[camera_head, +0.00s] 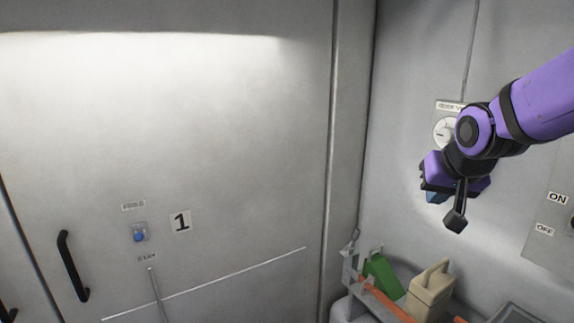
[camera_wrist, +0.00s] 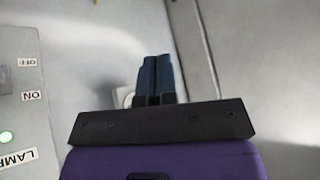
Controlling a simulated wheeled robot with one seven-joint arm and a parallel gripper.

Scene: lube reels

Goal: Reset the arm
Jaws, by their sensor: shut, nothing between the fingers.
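My gripper (camera_wrist: 158,78) shows in the wrist view with its two blue fingers pressed together, shut and empty. In the head view my purple arm reaches in from the right, and the gripper (camera_head: 434,196) is mostly hidden behind the wrist and its camera mount. The gripper is near the back wall, just below a round white dial (camera_head: 444,131) on a plate.
A large grey door marked 1 (camera_head: 181,221) with a blue button (camera_head: 139,237) and black handle (camera_head: 73,266) fills the left. A beige can (camera_head: 430,293) and a green can (camera_head: 383,275) stand low in an orange-railed rack. An ON/OFF panel (camera_head: 552,225) is at right.

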